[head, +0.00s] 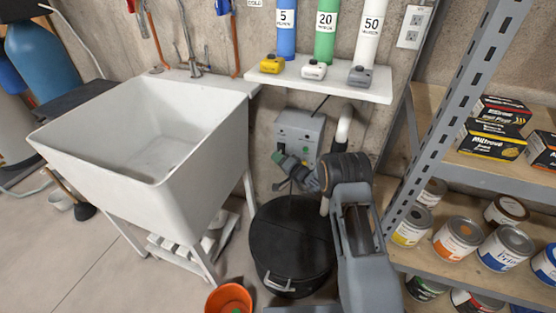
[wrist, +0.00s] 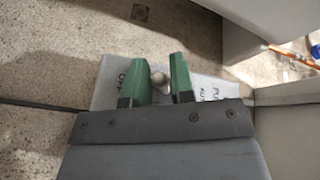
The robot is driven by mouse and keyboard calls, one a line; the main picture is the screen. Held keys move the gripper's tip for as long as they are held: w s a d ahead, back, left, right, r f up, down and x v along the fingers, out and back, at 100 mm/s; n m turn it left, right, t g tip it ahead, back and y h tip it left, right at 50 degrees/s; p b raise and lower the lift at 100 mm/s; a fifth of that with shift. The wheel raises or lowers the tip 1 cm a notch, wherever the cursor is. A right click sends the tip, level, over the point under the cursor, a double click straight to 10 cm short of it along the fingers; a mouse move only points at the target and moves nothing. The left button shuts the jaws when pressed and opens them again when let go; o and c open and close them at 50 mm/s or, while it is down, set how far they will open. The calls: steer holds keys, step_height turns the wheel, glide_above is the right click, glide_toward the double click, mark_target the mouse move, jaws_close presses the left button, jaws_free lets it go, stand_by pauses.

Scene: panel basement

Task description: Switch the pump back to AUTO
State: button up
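The grey pump control box (head: 310,124) is on the concrete wall below the shelf, between the sink and the metal rack. In the wrist view its light front panel (wrist: 212,92) shows "OFF" on the left and lettering that reads like "PUMP" and "AUTO" on the right.
A white utility sink (head: 190,150) stands left, and a black lidded sump (head: 285,240) sits below the box. A white pipe (head: 342,130) rises right of it. A rack post (head: 440,125) with cans stands right.

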jaws_close()
steer(key=shift+r, duration=0.1)
steer(key=m, duration=0.1)
steer(key=r+m+g, duration=0.1)
steer(key=m, duration=0.2)
steer(key=shift+s+r+g+h+b, duration=0.15)
steer(key=shift+r+g+h+b, duration=0.15)
steer(key=shift+g+h+b, duration=0.1)
steer(key=shift+r+m+g+p, duration=0.2)
steer(key=shift+r+m+g, duration=0.15)
steer(key=shift+m, duration=0.25)
steer(key=shift+r+m+g+p, duration=0.2)
steer(key=shift+m+g, duration=0.25)
steer(key=shift+m, duration=0.15)
steer(key=shift+r+m+g+p, duration=0.2)
steer(key=shift+m+g+p, duration=0.15)
steer(key=shift+m+g, duration=0.25)
steer(key=shift+w, duration=0.2)
jaws_free()
